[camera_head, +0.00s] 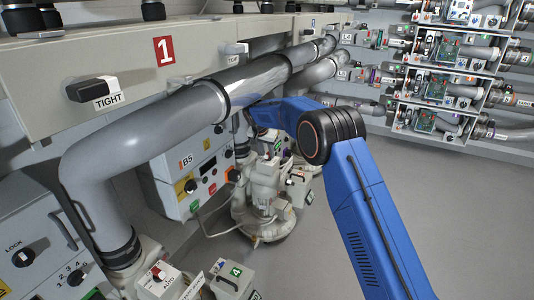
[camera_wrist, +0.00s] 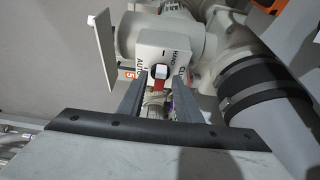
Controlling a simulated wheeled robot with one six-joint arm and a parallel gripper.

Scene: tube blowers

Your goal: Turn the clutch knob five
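The clutch knob (camera_wrist: 158,76), with a white top and a red side, sits on a pale box (camera_wrist: 163,50) marked HAND, AUTO and the start of a word "CL". An orange-red plate with a 5 (camera_wrist: 127,74) is beside the box. In the wrist view my gripper (camera_wrist: 158,78) is open, its two grey fingers pointing at the box, one to each side of the knob with visible gaps. I cannot tell how deep the fingertips reach. In the head view my blue arm reaches towards the machine under the large pipe, and the gripper is hidden.
A large grey pipe (camera_head: 180,112) runs close over the arm. A grey-banded pipe (camera_wrist: 262,100) is right of the gripper. A B5 control panel (camera_head: 190,175) and a plate marked 4 (camera_head: 236,271) stand left of the arm. The floor (camera_head: 440,200) at right is clear.

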